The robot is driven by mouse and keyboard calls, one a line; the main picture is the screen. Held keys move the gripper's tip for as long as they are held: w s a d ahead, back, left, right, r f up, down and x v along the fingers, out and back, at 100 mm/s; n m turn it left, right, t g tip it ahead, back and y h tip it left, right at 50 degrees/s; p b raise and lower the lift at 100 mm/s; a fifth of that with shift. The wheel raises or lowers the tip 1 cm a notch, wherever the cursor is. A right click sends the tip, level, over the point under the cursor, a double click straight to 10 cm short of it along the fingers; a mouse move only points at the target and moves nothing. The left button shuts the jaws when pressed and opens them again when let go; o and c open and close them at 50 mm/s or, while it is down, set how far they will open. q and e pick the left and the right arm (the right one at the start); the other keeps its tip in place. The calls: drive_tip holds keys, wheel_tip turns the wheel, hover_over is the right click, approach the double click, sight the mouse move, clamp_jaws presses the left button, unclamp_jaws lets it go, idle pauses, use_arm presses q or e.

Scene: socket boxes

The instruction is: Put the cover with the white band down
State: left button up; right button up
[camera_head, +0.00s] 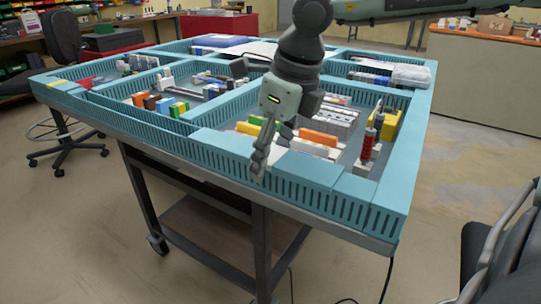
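My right gripper (268,152) hangs from the grey wrist over the front compartment of the blue slatted frame (225,152), its fingers pointing down near the front wall. A small pale patch shows by the fingers; I cannot tell whether it is a held cover or part of the gripper. How far the fingers are open cannot be made out. No cover with a white band can be picked out for sure. My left gripper is not in view.
Orange blocks (319,138), a yellow box (390,124) and grey ribbed parts lie in the same compartment. The left compartment holds several small coloured blocks (166,105). A clear bag (411,76) lies at the back right. Slatted walls divide the tabletop.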

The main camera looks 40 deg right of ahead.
sight(286, 159)
drive_tip(key=o, duration=0.3)
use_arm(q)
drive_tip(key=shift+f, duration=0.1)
use_arm(e)
drive_tip(key=shift+r, duration=0.15)
drive_tip(key=shift+p+v, duration=0.85)
drive_tip(key=shift+p, duration=0.3)
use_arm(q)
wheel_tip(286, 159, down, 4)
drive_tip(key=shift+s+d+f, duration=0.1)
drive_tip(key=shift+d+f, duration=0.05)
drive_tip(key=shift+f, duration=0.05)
use_arm(e)
drive_tip(key=a+v, duration=0.1)
drive_tip(key=v, duration=1)
drive_tip(key=shift+d, duration=0.5)
drive_tip(key=shift+r, duration=0.1)
